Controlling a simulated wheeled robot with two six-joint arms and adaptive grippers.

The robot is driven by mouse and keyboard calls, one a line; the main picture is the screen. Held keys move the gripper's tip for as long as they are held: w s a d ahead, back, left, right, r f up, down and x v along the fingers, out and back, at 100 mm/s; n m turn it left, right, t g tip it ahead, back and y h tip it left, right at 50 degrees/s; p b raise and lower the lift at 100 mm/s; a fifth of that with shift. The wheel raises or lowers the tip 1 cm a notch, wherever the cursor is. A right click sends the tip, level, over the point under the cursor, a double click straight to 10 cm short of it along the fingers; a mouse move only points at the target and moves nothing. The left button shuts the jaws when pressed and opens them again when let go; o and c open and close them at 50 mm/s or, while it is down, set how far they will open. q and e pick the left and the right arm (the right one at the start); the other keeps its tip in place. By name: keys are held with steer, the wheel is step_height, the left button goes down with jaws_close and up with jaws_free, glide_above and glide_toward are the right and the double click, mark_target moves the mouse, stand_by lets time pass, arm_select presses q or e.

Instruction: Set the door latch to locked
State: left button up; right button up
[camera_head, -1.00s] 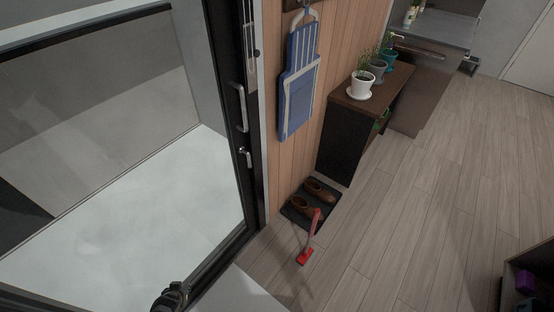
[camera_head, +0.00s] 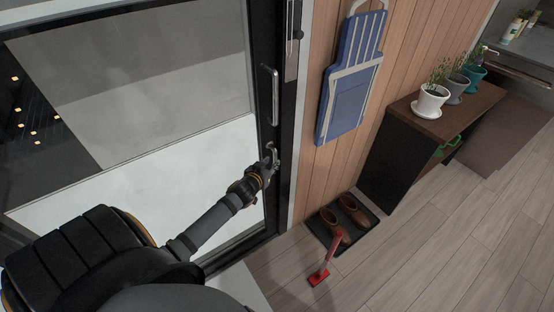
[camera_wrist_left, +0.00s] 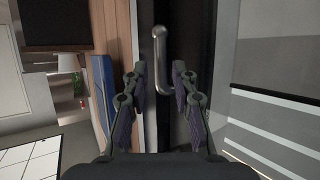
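The door latch (camera_head: 273,153) is a small metal lever on the dark door frame, below the long pull handle (camera_head: 269,96). My left gripper (camera_head: 268,166) is right at the latch and partly hides it, so its lever angle is hard to read. In the left wrist view my left gripper (camera_wrist_left: 161,82) is open, its fingers spread on either side of the dark frame. A bent metal bar (camera_wrist_left: 160,58) stands between the fingers with gaps on both sides; it looks like the latch lever. My right gripper is not in view.
The glass door panel (camera_head: 185,90) fills the left. A blue ironing board (camera_head: 350,90) hangs on the wood wall (camera_head: 315,110). Shoes on a mat (camera_head: 365,222) and a red-headed tool (camera_head: 318,275) are on the floor. A cabinet (camera_head: 395,155) with potted plants stands right.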

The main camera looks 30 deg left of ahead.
mark_target(274, 159)
arm_select(q)
steer(key=x, duration=0.5)
steer(key=shift+w+f, duration=0.1)
jaws_close()
